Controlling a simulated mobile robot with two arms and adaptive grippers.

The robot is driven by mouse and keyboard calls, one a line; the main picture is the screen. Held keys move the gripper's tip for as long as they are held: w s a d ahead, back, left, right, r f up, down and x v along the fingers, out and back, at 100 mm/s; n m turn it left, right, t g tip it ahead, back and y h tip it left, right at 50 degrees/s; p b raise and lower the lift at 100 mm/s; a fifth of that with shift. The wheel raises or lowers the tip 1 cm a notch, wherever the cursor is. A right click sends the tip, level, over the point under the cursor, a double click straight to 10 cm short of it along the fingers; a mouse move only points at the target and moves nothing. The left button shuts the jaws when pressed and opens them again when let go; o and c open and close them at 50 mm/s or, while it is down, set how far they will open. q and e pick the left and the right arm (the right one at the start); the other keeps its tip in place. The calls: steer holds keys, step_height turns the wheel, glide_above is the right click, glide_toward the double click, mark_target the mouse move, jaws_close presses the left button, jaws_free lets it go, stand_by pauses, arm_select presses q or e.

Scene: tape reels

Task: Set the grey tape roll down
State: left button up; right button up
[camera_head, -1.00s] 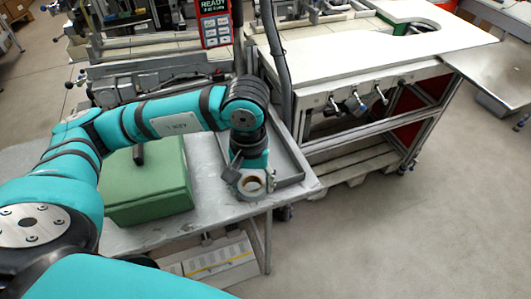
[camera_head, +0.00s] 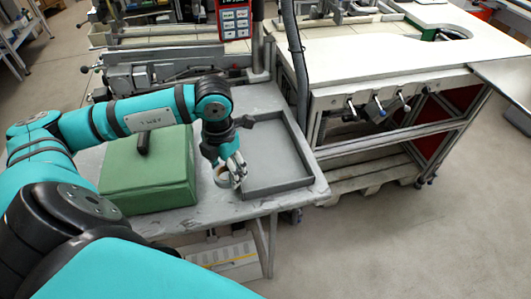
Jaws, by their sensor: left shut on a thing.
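The grey tape roll (camera_head: 222,180) is a small ring held in my left gripper (camera_head: 232,176), whose fingers point down and are shut on it. The roll is between the green box and the grey tray (camera_head: 307,182), close to the tray's left wall. It is over or at the grey table top (camera_head: 205,214); I cannot tell whether it touches the surface. The fingers partly hide the roll. My right gripper is out of view.
A green box (camera_head: 145,178) with a black handle (camera_head: 143,142) stands left of the roll. The tray's visible floor is empty. A white-topped bench (camera_head: 380,68) stands behind to the right. Bare table lies in front of the roll.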

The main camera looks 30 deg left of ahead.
arm_select(q)
steer(key=p, duration=0.4)
glide_above(266, 152)
steer(key=s, duration=0.2)
steer(key=shift+w+f, duration=0.25)
steer(key=shift+f, duration=0.35)
steer(key=shift+w+f, duration=0.15)
steer(key=shift+w, duration=0.4)
steer(key=shift+w+f, duration=0.1)
steer(key=shift+w, duration=0.15)
step_height(266, 152, down, 3)
steer(key=shift+r+p, duration=0.2)
steer(key=shift+p, duration=0.55)
steer(key=shift+f, duration=0.4)
